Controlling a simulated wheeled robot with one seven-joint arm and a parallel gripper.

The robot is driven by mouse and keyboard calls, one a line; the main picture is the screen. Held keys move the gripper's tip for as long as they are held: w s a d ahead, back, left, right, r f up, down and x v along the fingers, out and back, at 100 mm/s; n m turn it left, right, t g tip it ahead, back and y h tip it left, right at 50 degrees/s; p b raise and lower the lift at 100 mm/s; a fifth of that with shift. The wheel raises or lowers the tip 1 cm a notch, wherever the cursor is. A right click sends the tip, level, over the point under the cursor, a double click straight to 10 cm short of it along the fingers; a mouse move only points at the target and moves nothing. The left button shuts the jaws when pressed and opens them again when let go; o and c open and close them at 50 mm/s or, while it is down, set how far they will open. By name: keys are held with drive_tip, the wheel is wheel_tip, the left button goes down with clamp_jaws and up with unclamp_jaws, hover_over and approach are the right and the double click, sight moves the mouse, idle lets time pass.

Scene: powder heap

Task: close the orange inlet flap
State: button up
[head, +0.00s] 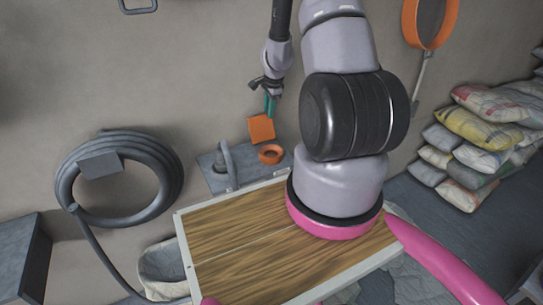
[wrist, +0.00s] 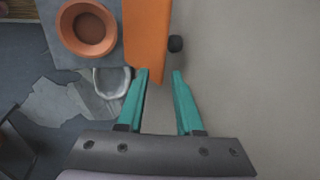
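The orange inlet flap (head: 262,128) stands raised beside the orange inlet ring (head: 270,154), which is uncovered. In the wrist view the flap (wrist: 147,35) is seen nearly edge-on, with a small black knob (wrist: 175,44) on its right side. The inlet's round opening (wrist: 87,28) lies to the flap's left. My gripper (head: 269,104) is just above the flap in the head view.
The inlet sits on a grey plate (head: 215,177) with a bent grey pipe (head: 227,162) by the wall. A wood-topped table (head: 225,235) stands in front. A coiled hose (head: 70,175) hangs at left; stacked sacks (head: 480,130) lie at right.

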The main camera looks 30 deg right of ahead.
drive_tip(key=shift+w+f, duration=0.2)
drive_tip(key=shift+f, duration=0.3)
drive_tip(key=shift+s, duration=3.2)
drive_tip(key=w+v, duration=0.1)
drive_tip(key=v, duration=0.6)
drive_tip(key=shift+r, duration=0.15)
drive_tip(key=shift+d, duration=0.1)
